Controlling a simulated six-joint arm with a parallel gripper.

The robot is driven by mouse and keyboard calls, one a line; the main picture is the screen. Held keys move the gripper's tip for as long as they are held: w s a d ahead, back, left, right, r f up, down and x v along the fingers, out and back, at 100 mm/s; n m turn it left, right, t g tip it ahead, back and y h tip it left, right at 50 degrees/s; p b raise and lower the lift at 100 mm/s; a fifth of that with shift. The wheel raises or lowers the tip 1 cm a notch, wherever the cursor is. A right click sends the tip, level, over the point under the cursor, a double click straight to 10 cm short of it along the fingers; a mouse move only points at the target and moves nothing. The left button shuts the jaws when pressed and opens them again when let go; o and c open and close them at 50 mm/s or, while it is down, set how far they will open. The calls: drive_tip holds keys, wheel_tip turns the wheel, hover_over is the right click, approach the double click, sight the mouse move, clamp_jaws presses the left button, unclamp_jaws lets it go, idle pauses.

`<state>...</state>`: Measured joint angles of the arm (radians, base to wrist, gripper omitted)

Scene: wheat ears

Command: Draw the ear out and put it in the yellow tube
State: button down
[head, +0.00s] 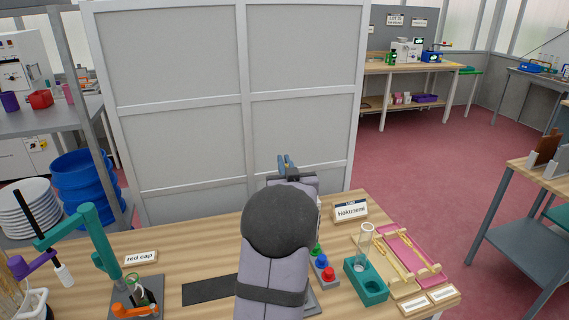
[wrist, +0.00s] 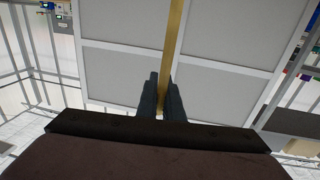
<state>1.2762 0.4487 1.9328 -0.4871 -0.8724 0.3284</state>
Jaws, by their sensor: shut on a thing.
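My gripper (head: 288,162) is raised in front of the pale panel in the head view. In the wrist view its dark fingers (wrist: 163,92) are shut on a long golden straw-like stalk (wrist: 175,35), which runs up out of the picture. The ear's head cannot be made out. I cannot make out a yellow tube; my arm hides part of the bench.
Several wheat ears lie on a pink and wooden tray (head: 437,283) at the right. Coloured buttons (head: 322,261) sit beside my arm. A "red cap" sign (head: 141,257) and a teal stand (head: 100,245) are at left. A "Hakunemi" sign (head: 350,211) stands behind the rack.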

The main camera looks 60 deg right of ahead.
wheel_tip(320, 180, down, 14)
drive_tip(key=b, duration=1.3)
drive_tip(key=shift+f, duration=0.25)
idle(3.2)
drive_tip(key=c, duration=1.8)
unclamp_jaws()
drive_tip(key=shift+b+v, duration=1)
drive_tip(key=shift+v, duration=2.7)
